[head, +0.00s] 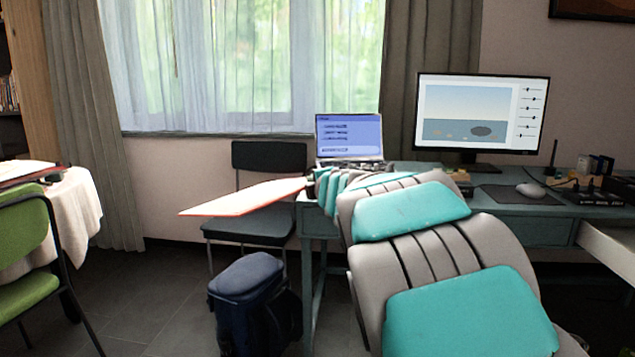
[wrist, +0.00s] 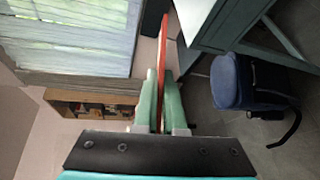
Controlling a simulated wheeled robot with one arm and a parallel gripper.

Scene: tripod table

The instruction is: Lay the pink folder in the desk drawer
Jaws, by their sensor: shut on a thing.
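The pink folder (head: 243,198) sticks out to the left of my gripper (head: 314,186) in the head view, held flat in the air in front of the black chair. In the wrist view the folder (wrist: 163,48) shows nearly edge-on between the two green fingers of my gripper (wrist: 161,80), which is shut on it. The teal desk (head: 540,205) stands at the right, partly hidden by my arm. A drawer front (head: 318,222) shows under its left end and looks closed.
A laptop (head: 349,137), a monitor (head: 480,112) and a mouse (head: 531,190) stand on the desk. A black chair (head: 268,158) and a dark blue bag (head: 247,275) are beside it. A cloth-covered table (head: 75,205) and green chair (head: 22,245) are at the left. Floor between is clear.

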